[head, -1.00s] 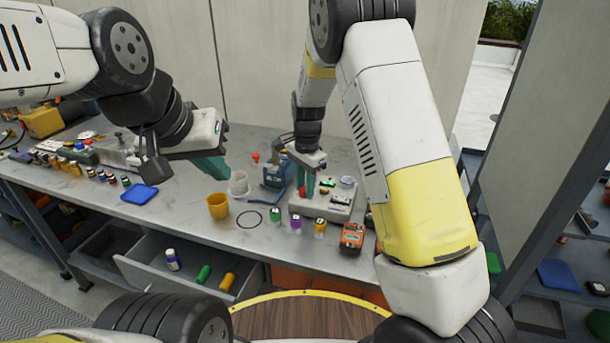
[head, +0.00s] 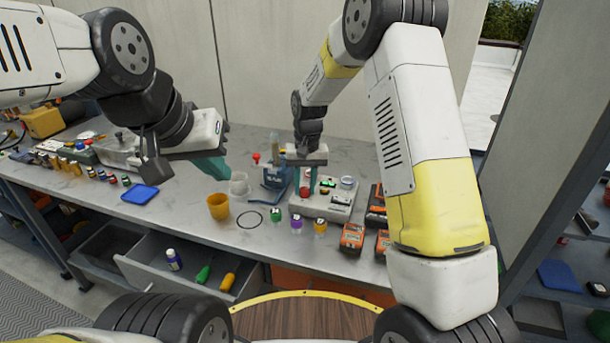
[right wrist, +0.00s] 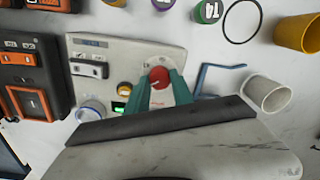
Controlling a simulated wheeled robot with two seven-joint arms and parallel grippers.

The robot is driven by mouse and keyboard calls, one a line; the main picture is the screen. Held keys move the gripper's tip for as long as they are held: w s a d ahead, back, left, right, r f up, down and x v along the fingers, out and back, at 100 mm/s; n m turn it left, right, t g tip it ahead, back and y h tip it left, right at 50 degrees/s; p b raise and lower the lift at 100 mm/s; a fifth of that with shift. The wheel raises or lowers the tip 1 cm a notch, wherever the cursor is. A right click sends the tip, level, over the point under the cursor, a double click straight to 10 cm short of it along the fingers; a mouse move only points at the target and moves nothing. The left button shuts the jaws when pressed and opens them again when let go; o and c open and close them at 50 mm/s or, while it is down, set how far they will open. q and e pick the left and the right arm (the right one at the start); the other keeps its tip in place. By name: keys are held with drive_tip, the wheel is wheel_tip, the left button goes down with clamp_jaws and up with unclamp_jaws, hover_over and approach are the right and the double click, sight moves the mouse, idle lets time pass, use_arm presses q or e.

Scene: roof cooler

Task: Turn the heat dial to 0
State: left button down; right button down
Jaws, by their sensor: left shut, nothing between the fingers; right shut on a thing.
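The control box (head: 325,212) is a light grey panel on the worktop; it also shows in the right wrist view (right wrist: 120,60). Its red round dial (right wrist: 159,77) lies between the teal fingertips of my right gripper (right wrist: 160,82). In the head view the right gripper (head: 305,183) points down onto the box, shut on the red dial. The dial's scale is partly hidden by the fingers, and I cannot read its setting. My left gripper (head: 214,166) is shut and empty, above the worktop to the left, away from the box.
An orange cup (head: 218,206), a whitish cup (head: 239,184) and a black ring (head: 249,219) are left of the box. Several small labelled jars stand in front of it. Orange-black packs (head: 352,238) are on its right. An open drawer (head: 190,262) is below. A blue tray (head: 140,194) lies left.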

sight(304, 188)
drive_tip(key=n, duration=0.5)
drive_tip(key=shift+w+a+n, duration=0.1)
drive_tip(key=shift+n, duration=0.2)
drive_tip(key=n, duration=0.5)
drive_tip(key=shift+n, duration=0.3)
drive_tip(key=c, duration=1.1)
unclamp_jaws()
wheel_tip(304, 188, up, 7)
drive_tip(key=shift+w+f, duration=0.1)
drive_tip(key=shift+r, duration=0.5)
